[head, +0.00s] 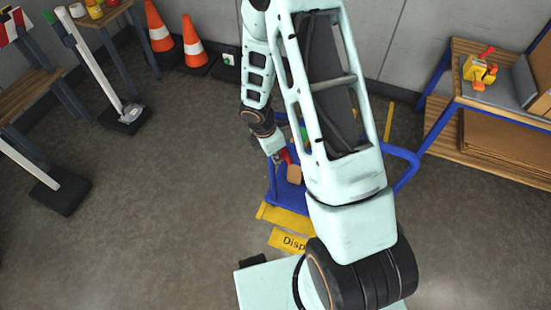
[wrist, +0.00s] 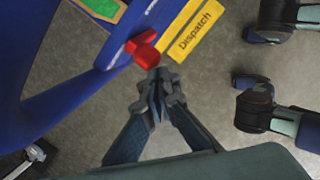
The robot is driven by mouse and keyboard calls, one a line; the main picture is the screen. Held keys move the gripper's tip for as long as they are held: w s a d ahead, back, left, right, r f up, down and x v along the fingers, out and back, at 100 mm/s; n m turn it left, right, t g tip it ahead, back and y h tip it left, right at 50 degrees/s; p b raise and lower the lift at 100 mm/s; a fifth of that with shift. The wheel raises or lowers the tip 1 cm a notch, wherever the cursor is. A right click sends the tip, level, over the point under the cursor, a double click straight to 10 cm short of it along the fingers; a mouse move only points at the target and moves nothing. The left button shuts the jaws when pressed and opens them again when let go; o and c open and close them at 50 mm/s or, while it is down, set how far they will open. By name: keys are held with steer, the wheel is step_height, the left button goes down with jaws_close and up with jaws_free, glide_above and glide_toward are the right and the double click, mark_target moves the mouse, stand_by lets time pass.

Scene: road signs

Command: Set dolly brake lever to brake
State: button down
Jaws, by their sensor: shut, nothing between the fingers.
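The blue dolly (head: 287,198) stands on the floor under my arm, which hides much of it. Its red brake lever (wrist: 142,47) shows in the wrist view at the dolly's edge, as a rounded red end and a second red part behind it. In the head view a small red part (head: 287,155) shows beside my wrist. My gripper (wrist: 160,76) is shut and empty. Its fingertips are right by the near end of the lever; I cannot tell whether they touch. The lever's brake marking is not readable.
A yellow "Dispatch" plate (wrist: 194,36) lies beside the dolly. A workbench (head: 500,110) with a yellow and red device (head: 478,68) stands at the right. Two traffic cones (head: 193,45) stand at the back left, near a post on a black base (head: 124,118).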

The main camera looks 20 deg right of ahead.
steer(key=shift+s+d+r, duration=0.1)
steer(key=shift+s+d, duration=0.25)
steer(key=shift+d, duration=0.2)
steer(key=shift+s+d+r, duration=0.1)
steer(key=shift+s+d, duration=0.25)
steer(key=shift+d, duration=0.2)
steer(key=shift+s+d+b, duration=0.5)
steer(key=shift+s+d, duration=0.05)
steer(key=shift+d, duration=0.2)
steer(key=shift+r, duration=0.2)
steer(key=shift+r+p, duration=0.65)
steer(key=shift+p, duration=0.1)
